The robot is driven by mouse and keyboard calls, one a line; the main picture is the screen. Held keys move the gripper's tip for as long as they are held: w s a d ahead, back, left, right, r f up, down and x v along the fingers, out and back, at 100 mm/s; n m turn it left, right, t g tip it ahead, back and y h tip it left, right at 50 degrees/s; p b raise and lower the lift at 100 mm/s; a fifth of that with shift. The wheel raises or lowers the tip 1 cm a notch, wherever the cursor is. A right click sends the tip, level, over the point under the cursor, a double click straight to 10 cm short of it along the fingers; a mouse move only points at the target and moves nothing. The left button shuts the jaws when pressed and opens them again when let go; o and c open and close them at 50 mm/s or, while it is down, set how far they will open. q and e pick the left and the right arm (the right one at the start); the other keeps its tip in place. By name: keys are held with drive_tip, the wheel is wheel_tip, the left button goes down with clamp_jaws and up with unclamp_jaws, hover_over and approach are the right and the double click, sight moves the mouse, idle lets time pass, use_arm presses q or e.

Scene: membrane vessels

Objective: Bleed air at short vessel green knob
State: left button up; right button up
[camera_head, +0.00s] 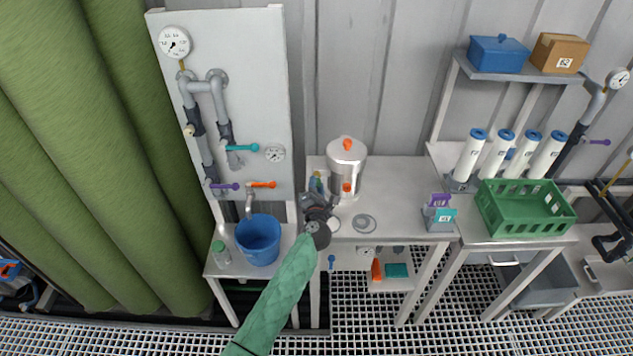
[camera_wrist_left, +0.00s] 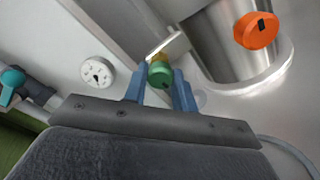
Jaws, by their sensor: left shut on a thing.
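The short steel vessel (camera_head: 346,168) stands upright on the white bench, with an orange knob on its lid and another orange knob (camera_wrist_left: 256,30) low on its side. The green knob (camera_wrist_left: 160,74) sits on a small brass fitting beside the vessel in the left wrist view. My left gripper (camera_wrist_left: 159,80) has its two blue fingers on either side of the green knob, shut on it. In the head view my left gripper (camera_head: 317,184) is just left of the vessel, and its wrist and arm largely hide the knob. I do not see my right gripper.
A blue bucket (camera_head: 258,240) stands left of my arm, below a pipe panel with a gauge (camera_head: 174,42) and coloured valve handles. A flat grey disc (camera_head: 365,223) lies right of the wrist. A green crate (camera_head: 525,210) and white tubes (camera_head: 468,158) are farther right.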

use_arm(q)
drive_tip(key=shift+m+p, duration=0.5)
drive_tip(key=o, duration=1)
drive_tip(key=shift+s+f, duration=0.2)
drive_tip(key=shift+s, duration=0.3)
drive_tip(key=s+b, duration=0.2)
drive_tip(key=s, duration=0.3)
drive_tip(key=shift+s, duration=0.3)
drive_tip(key=shift+s+r, duration=0.1)
drive_tip(key=shift+s, duration=0.5)
